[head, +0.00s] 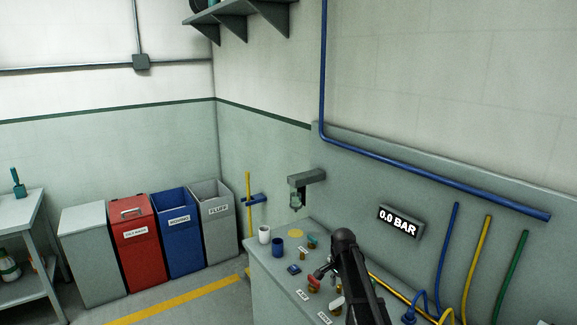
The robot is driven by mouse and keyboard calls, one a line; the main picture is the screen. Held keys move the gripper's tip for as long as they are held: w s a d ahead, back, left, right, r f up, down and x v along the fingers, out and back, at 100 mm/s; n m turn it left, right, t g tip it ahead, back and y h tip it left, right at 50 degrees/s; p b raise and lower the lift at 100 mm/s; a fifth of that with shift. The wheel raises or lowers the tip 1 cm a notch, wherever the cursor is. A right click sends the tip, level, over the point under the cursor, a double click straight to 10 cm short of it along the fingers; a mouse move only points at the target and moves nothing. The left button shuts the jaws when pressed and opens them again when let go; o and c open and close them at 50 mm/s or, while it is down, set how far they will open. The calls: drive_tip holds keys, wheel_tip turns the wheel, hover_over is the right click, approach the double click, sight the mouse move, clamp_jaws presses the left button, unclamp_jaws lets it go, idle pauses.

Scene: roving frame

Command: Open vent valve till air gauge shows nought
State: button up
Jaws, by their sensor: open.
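The air gauge (400,221) is a dark display on the wall panel to the right and reads 0.0 BAR. A red-handled valve (315,281) with a brass body stands on the bench (262,284) behind a small label that seems to read AIR (303,295). A second valve with a pale handle (336,304) stands nearer, by another label (324,318) too small to read surely. I cannot tell which is the vent valve. My dark arm rises over the bench beside the valves.
A white cup (264,234) and a blue cup (279,245) stand at the bench's left end. A grey bracketed device (300,189) juts from the wall above. Blue, yellow and green pipes run at right.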

drive_tip(key=shift+r+p, duration=0.7)
drive_tip(key=shift+r, duration=0.35)
drive_tip(key=shift+r+p, duration=0.45)
